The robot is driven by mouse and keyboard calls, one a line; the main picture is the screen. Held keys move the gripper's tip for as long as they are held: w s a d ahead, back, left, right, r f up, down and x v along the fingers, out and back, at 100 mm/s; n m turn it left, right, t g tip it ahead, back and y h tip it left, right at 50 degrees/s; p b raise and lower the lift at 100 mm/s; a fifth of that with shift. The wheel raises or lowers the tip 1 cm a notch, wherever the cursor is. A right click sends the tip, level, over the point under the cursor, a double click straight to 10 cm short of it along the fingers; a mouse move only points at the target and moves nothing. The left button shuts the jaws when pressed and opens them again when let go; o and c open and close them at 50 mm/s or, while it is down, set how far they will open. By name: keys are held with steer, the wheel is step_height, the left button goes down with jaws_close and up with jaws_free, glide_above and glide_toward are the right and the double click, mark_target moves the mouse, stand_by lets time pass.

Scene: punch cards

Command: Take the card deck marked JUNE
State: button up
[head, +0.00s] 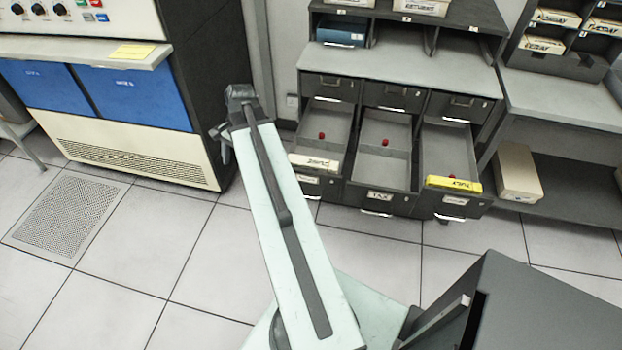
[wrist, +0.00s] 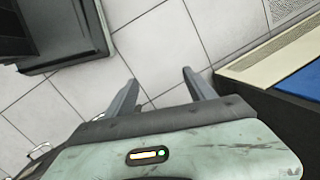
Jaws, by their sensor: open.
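No label that I can read as JUNE shows. In the head view a yellow card deck (head: 454,184) at the front of the open right drawer has a label that looks like JULY. A pale deck (head: 315,162) lies at the front of the open left drawer; its lettering is too small to read. The open middle drawer (head: 384,163) holds no deck that I can see. My gripper (wrist: 160,90) is open and empty above the floor tiles in the wrist view. In the head view my arm mostly hides it, left of the drawers.
A grey cabinet (head: 410,68) holds the drawers, with labelled boxes on top. A shelf unit (head: 562,95) with decks stands right, with a cream box (head: 517,172) lower down. A blue-panelled machine (head: 130,95) stands left. A dark grey box-like thing (head: 530,310) is front right.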

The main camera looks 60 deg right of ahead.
steer(key=s+d+f+m+t+b, duration=0.1)
steer(key=s+d+f+m+b, duration=0.1)
steer(key=s+d+m, duration=0.9)
steer(key=m+t, duration=0.2)
steer(key=m, duration=0.2)
glide_toward(313, 162)
steer(key=shift+b+x, duration=0.45)
steer(key=shift+x, duration=0.75)
steer(key=b+x, duration=0.7)
steer(key=x, duration=0.1)
steer(key=shift+f+b, duration=0.1)
steer(key=shift+b, duration=0.2)
steer(key=shift+s, duration=0.1)
jaws_close()
